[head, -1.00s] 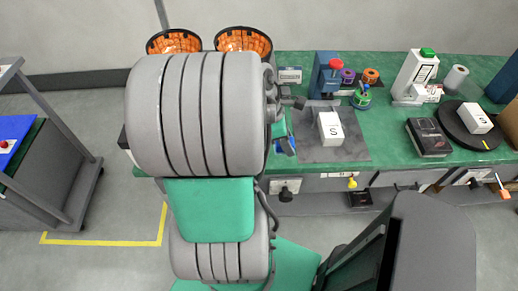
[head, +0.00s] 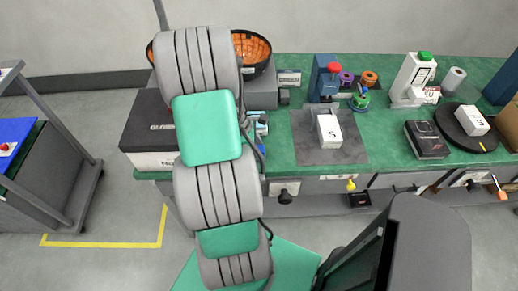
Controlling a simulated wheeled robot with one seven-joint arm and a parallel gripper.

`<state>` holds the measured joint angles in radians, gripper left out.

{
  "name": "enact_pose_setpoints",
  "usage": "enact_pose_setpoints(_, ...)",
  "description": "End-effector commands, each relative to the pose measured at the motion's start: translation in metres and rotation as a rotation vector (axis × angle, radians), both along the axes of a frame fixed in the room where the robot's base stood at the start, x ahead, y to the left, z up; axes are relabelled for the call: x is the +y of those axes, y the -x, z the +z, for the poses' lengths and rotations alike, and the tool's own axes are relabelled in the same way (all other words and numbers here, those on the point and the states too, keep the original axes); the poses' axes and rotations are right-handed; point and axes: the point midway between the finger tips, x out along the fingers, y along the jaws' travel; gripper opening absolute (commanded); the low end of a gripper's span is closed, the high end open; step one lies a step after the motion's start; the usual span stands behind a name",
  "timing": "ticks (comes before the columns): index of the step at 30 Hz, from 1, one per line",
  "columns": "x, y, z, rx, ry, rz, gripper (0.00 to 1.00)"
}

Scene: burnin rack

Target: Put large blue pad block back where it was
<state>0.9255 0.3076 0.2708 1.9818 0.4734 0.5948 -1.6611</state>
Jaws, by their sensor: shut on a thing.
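My arm stands upright across the left middle of the head view, and its links hide my gripper and whatever it holds. A small blue-and-white thing (head: 262,125) shows at the right edge of my arm, on the left part of the green bench. It is partly covered, and I cannot tell whether it is the large blue pad block. No other clear view of that block shows.
A black-and-white box (head: 150,135) stands at the bench's left end, near an orange-lined bowl (head: 252,48). A grey mat (head: 345,153) carries a white block (head: 329,131). A black device (head: 427,139) and a round turntable (head: 459,131) stand to the right.

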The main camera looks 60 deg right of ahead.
Motion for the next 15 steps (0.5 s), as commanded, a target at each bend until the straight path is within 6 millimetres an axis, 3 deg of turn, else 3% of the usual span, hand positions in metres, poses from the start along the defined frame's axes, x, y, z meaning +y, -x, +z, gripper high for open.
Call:
enact_pose_setpoints(2, 0.0001, 0.0003, -0.0031, 0.000, -0.001, 0.000, 0.07)
enact_pose_setpoints(3, 0.0001, 0.0003, -0.0021, 0.000, 0.000, 0.000, 0.42)
enact_pose_setpoints(10, 0.0000, 0.0003, -0.0017, 0.000, -0.001, 0.000, 0.61)
enact_pose_setpoints(15, 0.0000, 0.0004, -0.0016, 0.000, -0.001, 0.000, 0.61)
